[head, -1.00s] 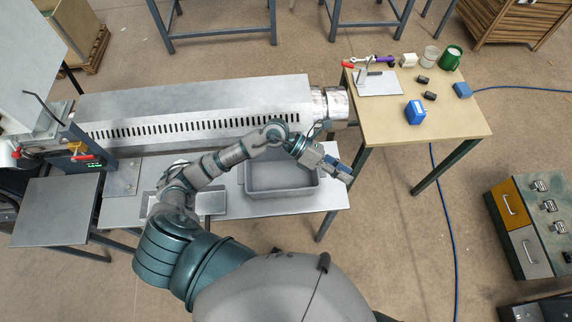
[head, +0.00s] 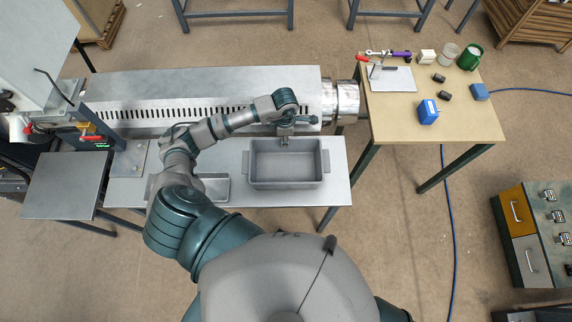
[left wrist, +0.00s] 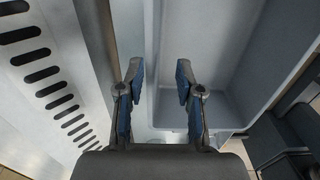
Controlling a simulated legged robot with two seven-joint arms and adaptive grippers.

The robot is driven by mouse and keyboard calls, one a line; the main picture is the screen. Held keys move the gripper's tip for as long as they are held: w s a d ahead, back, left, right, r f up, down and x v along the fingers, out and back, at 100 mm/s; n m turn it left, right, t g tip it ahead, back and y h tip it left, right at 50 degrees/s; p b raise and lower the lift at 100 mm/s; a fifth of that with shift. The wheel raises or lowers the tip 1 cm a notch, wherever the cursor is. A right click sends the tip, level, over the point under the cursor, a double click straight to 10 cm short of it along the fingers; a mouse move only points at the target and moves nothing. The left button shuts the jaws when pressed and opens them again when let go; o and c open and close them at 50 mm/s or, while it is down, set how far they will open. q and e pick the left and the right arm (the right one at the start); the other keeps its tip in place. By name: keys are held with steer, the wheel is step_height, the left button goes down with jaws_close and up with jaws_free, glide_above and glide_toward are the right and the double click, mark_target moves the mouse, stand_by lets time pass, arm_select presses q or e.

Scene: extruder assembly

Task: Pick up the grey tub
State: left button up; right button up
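The grey tub (head: 285,172) sits upright on the light metal bench, an empty rectangular box with raised walls. My left gripper (head: 285,139) is above the middle of the tub's far wall, fingers pointing down. In the left wrist view the gripper (left wrist: 160,80) is open, its two blue-padded fingers well apart with nothing clamped between them. The tub (left wrist: 215,60) fills the middle and right of that view, and its wall edge runs up between the fingers. The fingertips are too small to judge in the head view. My right gripper is out of view.
A slotted metal extruder housing (head: 200,85) stands right behind the tub. A shallow metal tray (head: 213,188) lies to its left on the bench (head: 333,190). A wooden table (head: 400,120) with small items stands to the right.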

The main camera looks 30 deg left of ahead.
arm_select(q)
steer(key=f, duration=0.4)
steer(key=f+p, duration=0.1)
steer(key=f, duration=0.1)
steer(key=shift+w+a+f, duration=0.1)
steer(key=shift+w+f, duration=0.2)
steer(key=shift+w, duration=0.05)
jaws_close()
